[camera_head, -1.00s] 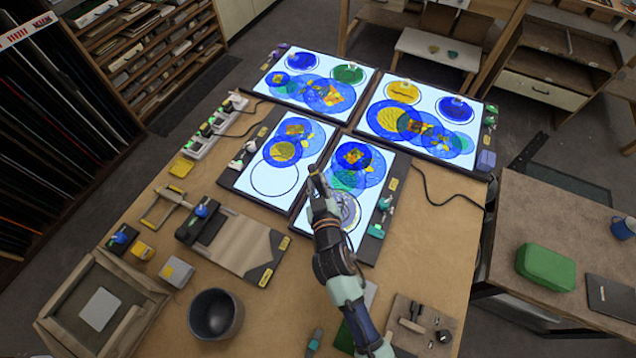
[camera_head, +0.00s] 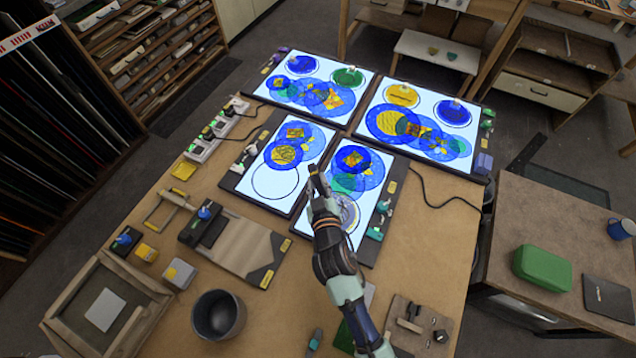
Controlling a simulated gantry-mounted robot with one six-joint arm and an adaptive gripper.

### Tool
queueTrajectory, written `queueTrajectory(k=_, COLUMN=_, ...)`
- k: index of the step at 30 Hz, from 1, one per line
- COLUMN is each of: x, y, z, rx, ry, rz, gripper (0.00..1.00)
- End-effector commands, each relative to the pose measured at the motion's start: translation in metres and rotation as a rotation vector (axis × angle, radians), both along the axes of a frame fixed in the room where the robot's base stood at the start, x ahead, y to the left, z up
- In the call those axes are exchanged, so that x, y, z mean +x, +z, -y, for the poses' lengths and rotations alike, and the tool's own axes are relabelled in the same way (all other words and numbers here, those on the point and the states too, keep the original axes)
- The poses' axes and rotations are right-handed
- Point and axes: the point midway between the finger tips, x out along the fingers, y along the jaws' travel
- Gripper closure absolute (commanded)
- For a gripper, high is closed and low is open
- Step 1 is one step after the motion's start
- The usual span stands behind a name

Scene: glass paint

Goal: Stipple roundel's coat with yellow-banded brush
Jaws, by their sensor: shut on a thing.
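My gripper (camera_head: 317,182) is over the lower right light panel (camera_head: 378,152). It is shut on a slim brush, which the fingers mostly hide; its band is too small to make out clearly. A greyish, patterned roundel (camera_head: 349,214) lies on the panel just below and right of the gripper, and my arm partly covers it. I cannot tell whether the brush tip touches the glass. Blue, green and yellow roundels (camera_head: 355,160) overlap on the upper part of the same panel.
Three more lit panels with coloured roundels surround it, including the left panel (camera_head: 262,208). Bare table lies right of the panels (camera_head: 435,225).

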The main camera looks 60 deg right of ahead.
Motion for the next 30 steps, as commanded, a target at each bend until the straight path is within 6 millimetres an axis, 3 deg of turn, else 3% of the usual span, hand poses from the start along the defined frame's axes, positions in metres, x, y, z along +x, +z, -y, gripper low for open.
queueTrajectory(k=9, x=0.0, y=0.001, z=0.0, rx=-0.001, ry=0.0, rz=0.001, gripper=1.0)
queueTrajectory(k=20, x=-0.028, y=0.001, z=-0.019, rx=0.0, ry=0.0, rz=0.0, gripper=1.0)
queueTrajectory(k=30, x=-0.03, y=0.0, z=-0.02, rx=-0.001, ry=0.0, rz=0.001, gripper=1.0)
